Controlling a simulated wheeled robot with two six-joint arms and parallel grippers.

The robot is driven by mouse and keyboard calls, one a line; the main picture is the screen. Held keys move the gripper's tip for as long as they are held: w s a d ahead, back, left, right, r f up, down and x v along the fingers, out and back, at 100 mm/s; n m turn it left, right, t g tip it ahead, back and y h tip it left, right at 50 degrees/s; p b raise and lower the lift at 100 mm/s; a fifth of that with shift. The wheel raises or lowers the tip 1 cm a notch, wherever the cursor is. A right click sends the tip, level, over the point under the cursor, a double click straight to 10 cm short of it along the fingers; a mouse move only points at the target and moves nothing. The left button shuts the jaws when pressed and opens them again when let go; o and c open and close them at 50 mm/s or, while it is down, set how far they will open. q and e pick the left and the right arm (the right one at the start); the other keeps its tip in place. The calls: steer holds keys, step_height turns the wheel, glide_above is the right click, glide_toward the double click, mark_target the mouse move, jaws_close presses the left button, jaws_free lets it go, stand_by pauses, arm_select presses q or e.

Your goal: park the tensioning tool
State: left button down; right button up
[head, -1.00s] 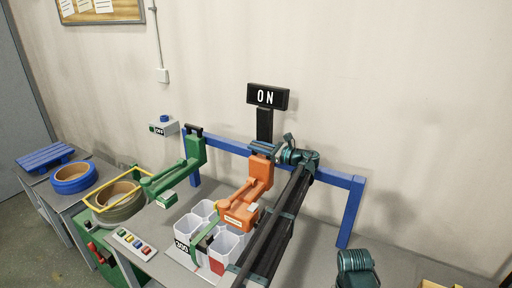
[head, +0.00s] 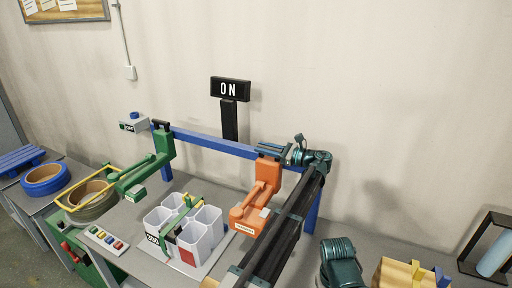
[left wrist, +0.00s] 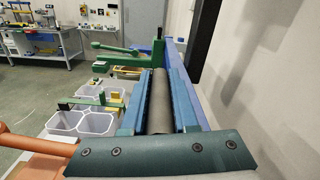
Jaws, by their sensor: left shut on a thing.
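The orange tool (head: 262,200) stands upright in front of the blue rail, with a pale label on its lower end. My left gripper (head: 272,151) is shut on its dark top grip; in the left wrist view a dark grey cylinder (left wrist: 160,100) lies between the blue-grey fingers, and an orange arm (left wrist: 35,143) shows at lower left. Whether the tool touches the rail or hangs on it cannot be told. A green tool (head: 163,150) is at the left end of the blue rail (head: 215,141).
White open bins (head: 205,237) stand on the bench, with a green bar with yellow parts across them. A lit ON sign (head: 230,89) rises behind the rail. Coloured buttons (head: 105,239), a blue ring (head: 45,179) and a wooden block (head: 400,273) are around.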

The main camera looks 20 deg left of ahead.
arm_select(q)
steer(key=shift+s+d, duration=0.1)
steer(key=shift+d, duration=0.1)
steer(key=c, duration=0.7)
jaws_free()
steer(key=shift+d, duration=0.25)
steer(key=shift+a, duration=0.15)
